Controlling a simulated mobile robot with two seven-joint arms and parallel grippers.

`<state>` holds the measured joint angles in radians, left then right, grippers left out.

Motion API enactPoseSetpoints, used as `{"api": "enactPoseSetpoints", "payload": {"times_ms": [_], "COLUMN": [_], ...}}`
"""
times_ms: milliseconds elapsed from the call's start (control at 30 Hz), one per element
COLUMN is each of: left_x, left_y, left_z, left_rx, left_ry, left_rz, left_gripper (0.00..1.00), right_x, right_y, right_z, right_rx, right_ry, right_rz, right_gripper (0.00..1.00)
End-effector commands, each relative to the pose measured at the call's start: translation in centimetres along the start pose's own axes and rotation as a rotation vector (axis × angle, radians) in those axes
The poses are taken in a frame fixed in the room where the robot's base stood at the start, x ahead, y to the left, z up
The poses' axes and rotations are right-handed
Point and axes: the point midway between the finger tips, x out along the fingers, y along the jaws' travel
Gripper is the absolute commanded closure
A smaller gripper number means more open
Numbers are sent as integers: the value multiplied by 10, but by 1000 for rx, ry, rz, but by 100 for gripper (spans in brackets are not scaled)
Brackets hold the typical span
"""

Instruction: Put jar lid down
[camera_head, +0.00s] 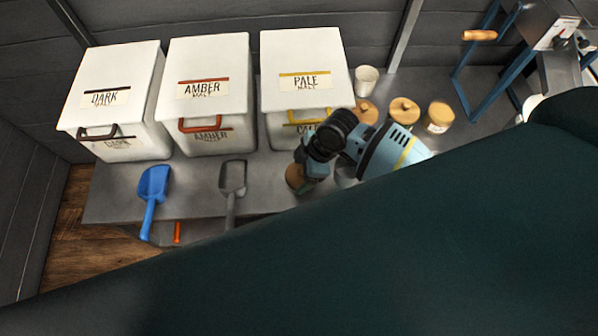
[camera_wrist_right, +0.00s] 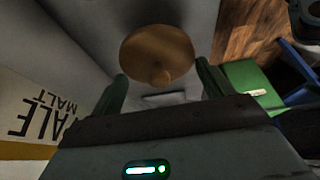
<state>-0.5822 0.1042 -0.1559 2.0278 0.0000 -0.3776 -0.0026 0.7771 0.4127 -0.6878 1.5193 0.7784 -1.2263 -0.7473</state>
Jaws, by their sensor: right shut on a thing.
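The round wooden jar lid (camera_head: 295,177) is at my right gripper (camera_head: 309,172), near the front edge of the grey bench, below the pale malt bin. In the right wrist view the lid (camera_wrist_right: 157,48) shows its knob and sits at the fingertips of my right gripper (camera_wrist_right: 162,72), one finger on each side. The gripper is shut on the lid. I cannot tell whether the lid touches the bench. A pale, round jar-like thing (camera_head: 345,178) is partly hidden behind the gripper. My left gripper is not in view.
Dark (camera_head: 113,100), amber (camera_head: 205,95) and pale (camera_head: 307,80) malt bins line the back. A blue scoop (camera_head: 153,190) and a grey scoop (camera_head: 232,185) lie in front. Wooden-lidded jars (camera_head: 404,111) and a white cup (camera_head: 366,80) stand right. Bench between grey scoop and lid is clear.

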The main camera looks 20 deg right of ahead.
Motion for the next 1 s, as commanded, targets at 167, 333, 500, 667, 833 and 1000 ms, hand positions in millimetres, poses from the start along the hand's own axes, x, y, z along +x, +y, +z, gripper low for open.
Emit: {"api": "enactPoseSetpoints", "payload": {"times_ms": [167,333,500,667,833,1000], "left_x": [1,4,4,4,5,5], "left_y": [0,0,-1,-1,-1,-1], "left_z": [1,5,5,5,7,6], "left_rx": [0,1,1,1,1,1], "left_ry": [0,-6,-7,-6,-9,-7], "left_rz": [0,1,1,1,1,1], "left_gripper": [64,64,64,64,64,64], "right_x": [3,28,35,35,38,38], "right_y": [8,6,6,6,6,6], "right_z": [-8,5,8,8,9,9], "right_rx": [-1,1,0,-1,0,-1], "right_ry": [3,0,1,1,1,1], "right_rz": [1,-2,1,1,0,1], "right_gripper": [42,42,42,42,42,1]}}
